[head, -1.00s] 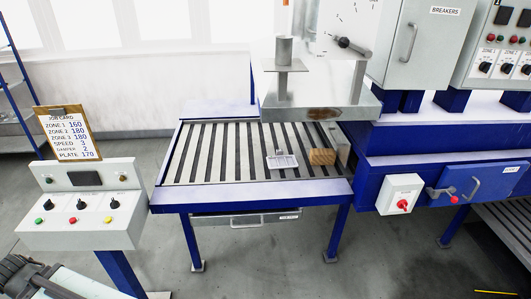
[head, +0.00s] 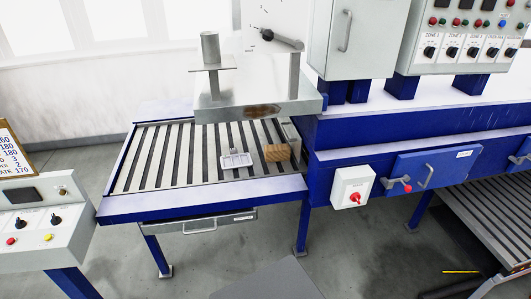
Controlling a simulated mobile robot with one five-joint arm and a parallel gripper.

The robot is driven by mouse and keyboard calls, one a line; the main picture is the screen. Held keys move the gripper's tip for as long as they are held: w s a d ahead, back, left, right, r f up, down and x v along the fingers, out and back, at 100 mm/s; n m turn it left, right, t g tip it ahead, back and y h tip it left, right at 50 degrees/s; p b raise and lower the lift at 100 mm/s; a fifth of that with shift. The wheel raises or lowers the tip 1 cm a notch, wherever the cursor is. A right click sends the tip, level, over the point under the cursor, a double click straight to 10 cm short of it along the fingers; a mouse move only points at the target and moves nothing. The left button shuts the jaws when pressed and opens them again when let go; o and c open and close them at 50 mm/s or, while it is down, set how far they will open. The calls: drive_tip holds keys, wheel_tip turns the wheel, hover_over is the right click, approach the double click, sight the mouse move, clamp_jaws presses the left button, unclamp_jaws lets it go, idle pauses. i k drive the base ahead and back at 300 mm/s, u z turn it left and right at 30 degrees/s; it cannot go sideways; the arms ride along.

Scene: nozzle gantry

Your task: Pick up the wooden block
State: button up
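The wooden block (head: 277,152) is a small light-brown box. It sits on the slatted table (head: 150,176) near its right end, just right of a small white tray (head: 236,160). It is below and in front of the grey metal housing. A gap seems to separate it from the tray. My gripper is not in view, so its state does not show.
A blue front rail (head: 200,200) edges the table, with a drawer (head: 205,222) below. A grey metal housing (head: 258,105) overhangs the back right. A blue cabinet with a red switch box (head: 352,188) stands right. A control console (head: 40,220) stands left. Floor shows in front.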

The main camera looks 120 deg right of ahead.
sight(280, 152)
drive_tip(key=k, duration=2.25)
drive_tip(key=z, duration=1.45)
drive_tip(key=i, duration=1.7)
drive_tip(key=u, duration=0.05)
